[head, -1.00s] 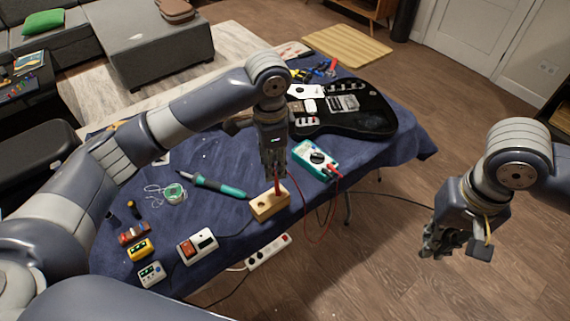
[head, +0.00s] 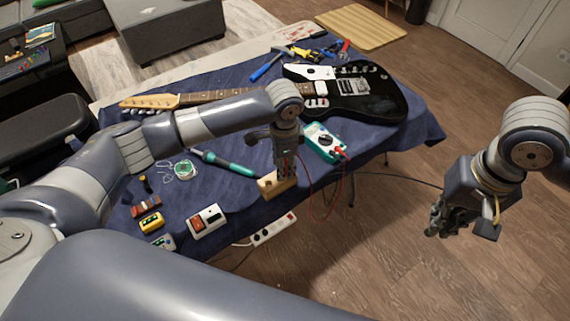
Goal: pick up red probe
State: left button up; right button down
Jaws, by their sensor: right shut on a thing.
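The wooden block (head: 270,187) lies near the front edge of the blue-covered table. My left gripper (head: 285,176) points down at the block with its fingertips close to its top. The red probe is mostly hidden by these fingers, and I cannot tell whether they grip it. A red lead (head: 311,200) loops from the teal multimeter (head: 323,143) towards the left gripper. My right gripper (head: 440,221) is off to the right, above the floor. It is shut on what seems to be the black probe, since the black lead (head: 390,174) runs to it; the probe itself is unclear.
A black electric guitar (head: 378,102) lies behind the multimeter. A teal soldering iron (head: 232,163) lies left of the block. A red-and-white device (head: 207,221) and a yellow one (head: 150,222) lie at the front left. A power strip (head: 274,230) is below the table edge.

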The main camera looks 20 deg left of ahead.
pick_arm(q)
jog(key=shift+w+f, duration=0.1)
jog(key=shift+f, duration=0.25)
pick_arm(e)
jog(key=shift+w, duration=0.15)
pick_arm(q)
grip_shut()
jog(key=shift+r, duration=0.1)
